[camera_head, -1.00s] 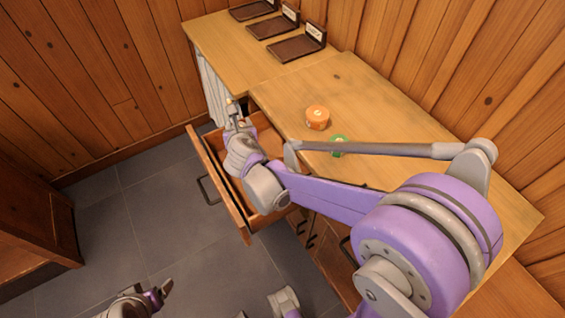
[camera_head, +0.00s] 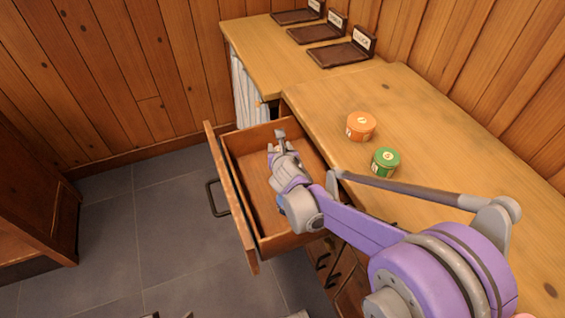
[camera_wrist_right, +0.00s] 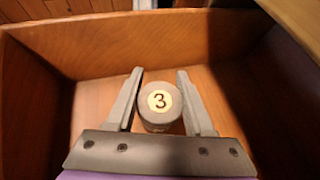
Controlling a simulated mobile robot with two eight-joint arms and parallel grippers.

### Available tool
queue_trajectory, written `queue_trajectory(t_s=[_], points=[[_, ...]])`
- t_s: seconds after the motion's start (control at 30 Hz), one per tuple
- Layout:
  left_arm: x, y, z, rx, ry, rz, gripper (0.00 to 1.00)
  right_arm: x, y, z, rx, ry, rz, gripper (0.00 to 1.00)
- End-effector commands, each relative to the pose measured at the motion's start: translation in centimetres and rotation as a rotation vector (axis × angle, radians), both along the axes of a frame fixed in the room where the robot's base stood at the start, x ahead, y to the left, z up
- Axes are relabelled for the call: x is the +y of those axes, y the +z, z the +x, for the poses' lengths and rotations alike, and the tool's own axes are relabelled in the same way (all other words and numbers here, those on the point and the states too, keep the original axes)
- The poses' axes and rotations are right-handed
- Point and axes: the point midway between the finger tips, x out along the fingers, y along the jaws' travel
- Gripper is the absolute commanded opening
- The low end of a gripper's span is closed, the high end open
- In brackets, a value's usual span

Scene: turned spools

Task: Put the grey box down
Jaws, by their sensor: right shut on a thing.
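The grey box (camera_wrist_right: 160,118) is a small round one with a pale disc marked "3" on its lid. In the right wrist view it sits between the two fingers of my right gripper (camera_wrist_right: 159,102), which is shut on it. In the head view my right gripper (camera_head: 281,138) is inside the outline of the open wooden drawer (camera_head: 232,180). The wrist view shows the drawer's walls (camera_wrist_right: 38,85) around the box. I cannot tell whether the box touches the drawer floor. My left gripper is not clearly in view.
An orange round box (camera_head: 361,127) and a green round box (camera_head: 385,162) stand on the wooden counter (camera_head: 450,130). Three dark trays with labels, the nearest one (camera_head: 340,54) included, are at the back. The drawer floor around my gripper looks clear.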

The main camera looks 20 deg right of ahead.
Motion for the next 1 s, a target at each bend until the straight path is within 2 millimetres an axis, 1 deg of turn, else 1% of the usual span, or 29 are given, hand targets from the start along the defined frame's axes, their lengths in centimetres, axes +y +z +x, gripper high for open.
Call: queue_trajectory(t_s=[0.17,0.3,0.37,0.63,0.77,0.8,0.93,1.0], points=[[0.0,-0.5,0.1,0.001,0.0,0.0,1.0,0.0,-1.4,0.0,0.0,0.0,0.0,0.0],[0.0,-1.2,0.2,0.002,0.0,0.0,1.0,0.0,-3.5,0.0,0.0,0.0,0.0,0.0],[0.0,-1.4,0.2,0.002,0.0,0.0,1.0,0.0,-4.2,0.0,0.0,0.0,0.0,0.0],[0.0,-1.3,0.2,0.002,0.0,0.0,1.0,0.0,-4.3,0.0,0.0,0.0,0.0,0.0],[0.0,-1.6,0.3,0.002,0.0,0.0,1.0,0.0,-4.7,0.0,0.0,0.0,0.0,0.0],[0.0,-1.5,0.3,0.002,0.0,0.0,1.0,0.0,-4.6,0.0,0.0,0.0,0.0,0.6],[0.0,-1.5,0.3,0.002,0.0,0.0,1.0,0.0,-4.6,0.0,0.0,0.0,0.0,0.83],[0.0,-1.5,0.3,0.002,0.0,0.0,1.0,0.0,-4.6,0.0,0.0,0.0,0.0,0.83]])
